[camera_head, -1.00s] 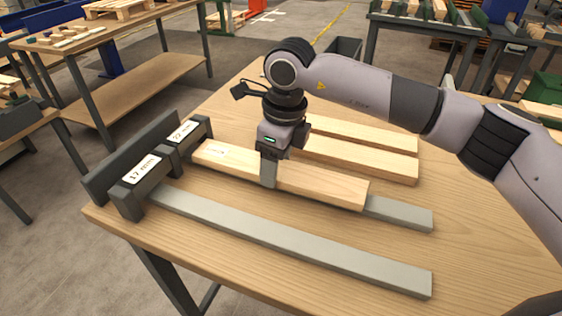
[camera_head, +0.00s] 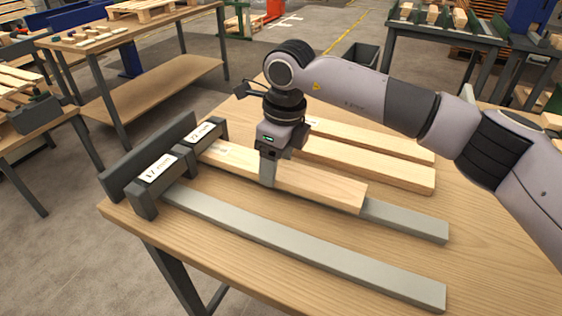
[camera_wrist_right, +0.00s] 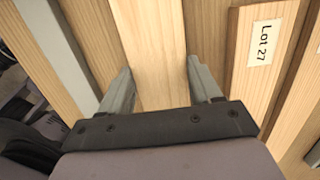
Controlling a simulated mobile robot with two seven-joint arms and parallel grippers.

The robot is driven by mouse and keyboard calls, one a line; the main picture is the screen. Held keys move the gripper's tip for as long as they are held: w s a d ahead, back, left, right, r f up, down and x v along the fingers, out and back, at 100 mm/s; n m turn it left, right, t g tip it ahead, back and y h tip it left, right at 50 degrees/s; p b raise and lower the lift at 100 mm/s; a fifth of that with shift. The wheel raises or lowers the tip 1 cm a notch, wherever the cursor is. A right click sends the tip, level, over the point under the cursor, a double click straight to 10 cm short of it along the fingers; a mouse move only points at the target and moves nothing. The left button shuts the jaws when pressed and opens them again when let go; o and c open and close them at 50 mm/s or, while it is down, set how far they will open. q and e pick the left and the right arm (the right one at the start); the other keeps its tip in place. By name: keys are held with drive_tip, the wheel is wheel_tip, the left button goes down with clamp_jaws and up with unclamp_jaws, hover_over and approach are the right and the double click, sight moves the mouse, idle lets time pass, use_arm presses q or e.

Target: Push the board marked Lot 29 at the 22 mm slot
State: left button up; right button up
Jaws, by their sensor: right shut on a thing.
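A pale wooden board (camera_head: 320,186) lies along the grey rail that leads to the 22 mm slot (camera_head: 205,133). Its small label (camera_head: 226,150) is near its left end and too small to read. That left end is at the dark slot block; I cannot tell how far inside it is. My right gripper (camera_head: 268,178) points down and is shut on the board around its middle. In the right wrist view, the fingers (camera_wrist_right: 160,85) stand on either side of the board (camera_wrist_right: 152,40). My left gripper is not in view.
The 17 mm slot (camera_head: 158,172) and its bare grey rail (camera_head: 310,250) lie in front. Two loose boards lie behind my gripper; a board marked Lot 27 (camera_wrist_right: 265,50) shows in the wrist view. The table's right part (camera_head: 480,205) is clear.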

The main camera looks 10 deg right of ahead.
sight(302, 176)
drive_tip(key=shift+w+a+f, duration=0.1)
drive_tip(key=shift+w+a, duration=0.4)
drive_tip(key=shift+a, duration=0.25)
drive_tip(key=shift+w+a+f, duration=0.1)
drive_tip(key=shift+w+a, duration=0.35)
drive_tip(key=shift+a, duration=0.25)
drive_tip(key=shift+d, duration=0.1)
drive_tip(key=shift+s+d+b, duration=0.15)
drive_tip(key=shift+s+d, duration=0.7)
drive_tip(key=shift+d, duration=0.35)
drive_tip(key=shift+s+d+b, duration=0.2)
drive_tip(key=shift+s+d, duration=0.6)
drive_tip(key=shift+d, duration=0.45)
drive_tip(key=shift+s+d+b, duration=0.15)
drive_tip(key=shift+s+d, duration=0.7)
drive_tip(key=shift+d, duration=0.35)
drive_tip(key=o, duration=1.3)
drive_tip(key=shift+c, duration=0.2)
drive_tip(key=shift+r, duration=0.1)
drive_tip(key=shift+w, duration=0.1)
